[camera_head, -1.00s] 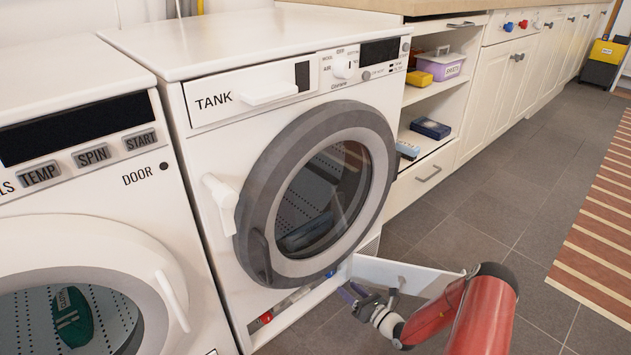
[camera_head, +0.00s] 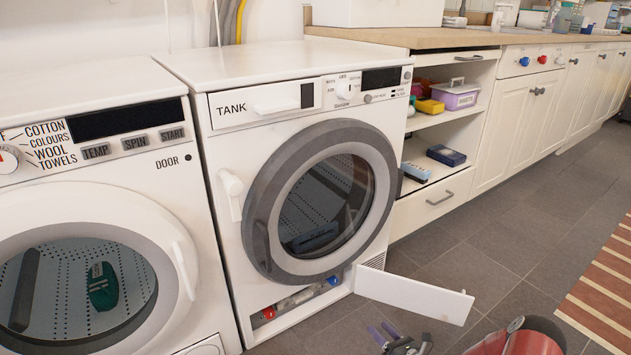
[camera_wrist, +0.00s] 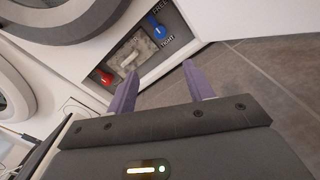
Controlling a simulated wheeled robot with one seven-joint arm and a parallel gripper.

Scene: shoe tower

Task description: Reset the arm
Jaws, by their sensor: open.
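My gripper (camera_head: 388,336) is low in the head view, in front of the open flap at the foot of the right-hand machine. In the wrist view its two purple fingers (camera_wrist: 160,92) stand apart with nothing between them. The wrist view looks past them at the open compartment (camera_wrist: 140,50) with a red knob (camera_wrist: 106,77), a blue handle (camera_wrist: 158,32) and a grey, lumpy filter part between them. My gripper is clear of these parts.
The white flap (camera_head: 415,298) sticks out over the floor near my gripper. The TANK machine's round door (camera_head: 320,205) is closed. A second washing machine (camera_head: 90,230) stands to the left.

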